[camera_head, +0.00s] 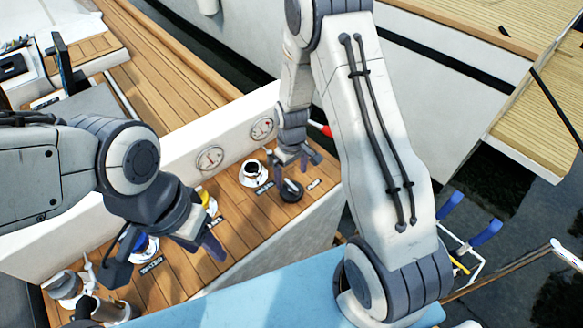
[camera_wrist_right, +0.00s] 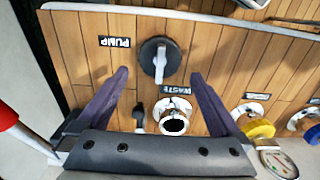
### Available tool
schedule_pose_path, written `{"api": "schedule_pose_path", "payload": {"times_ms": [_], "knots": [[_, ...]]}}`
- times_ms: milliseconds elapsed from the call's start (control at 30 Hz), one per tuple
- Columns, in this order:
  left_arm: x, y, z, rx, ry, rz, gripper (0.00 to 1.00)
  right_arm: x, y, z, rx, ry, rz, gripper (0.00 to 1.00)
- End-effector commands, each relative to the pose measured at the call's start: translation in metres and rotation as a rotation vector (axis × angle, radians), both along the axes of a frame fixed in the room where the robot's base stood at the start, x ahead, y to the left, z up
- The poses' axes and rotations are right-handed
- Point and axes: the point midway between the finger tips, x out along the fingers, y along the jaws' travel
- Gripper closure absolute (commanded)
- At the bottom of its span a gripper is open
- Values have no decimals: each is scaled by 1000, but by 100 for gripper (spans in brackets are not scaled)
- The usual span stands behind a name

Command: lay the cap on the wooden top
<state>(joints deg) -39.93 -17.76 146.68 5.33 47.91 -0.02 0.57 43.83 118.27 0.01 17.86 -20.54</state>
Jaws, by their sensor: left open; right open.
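The wooden top (camera_head: 228,218) is a planked panel with labelled fittings. A white fitting (camera_head: 253,172) by the WASTE label has a dark centre and also shows in the right wrist view (camera_wrist_right: 174,116). A round black piece with a grey handle (camera_head: 290,190) sits by the PUMP label, also in the right wrist view (camera_wrist_right: 160,60). A yellow cap (camera_wrist_right: 258,128) and a blue cap (camera_head: 150,247) sit at other fittings. I cannot tell which is the task's cap. My right gripper (camera_head: 297,160) is open above the WASTE and PUMP area. My left gripper (camera_head: 168,254) is open near the blue cap.
Two round gauges (camera_head: 210,158) are set in the white wall behind the panel. A red-tipped object (camera_head: 326,130) stands beside my right gripper. Metal fittings (camera_head: 68,288) stand at the lower left. Bare planks lie between the fittings.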

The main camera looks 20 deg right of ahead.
Motion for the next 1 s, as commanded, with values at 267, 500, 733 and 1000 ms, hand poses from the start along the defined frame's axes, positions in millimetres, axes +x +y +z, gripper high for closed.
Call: {"api": "schedule_pose_path", "payload": {"times_ms": [267,500,733,1000], "knots": [[0,0,-5,0,0,0,50,0,1,36,0,-2,1,0],[0,0,-4,0,0,0,50,-29,59,100,13,-21,69,0],[0,0,-4,0,0,0,50,-134,131,184,51,-28,191,0],[0,0,-4,0,0,0,50,-226,142,216,85,-16,279,0]]}}
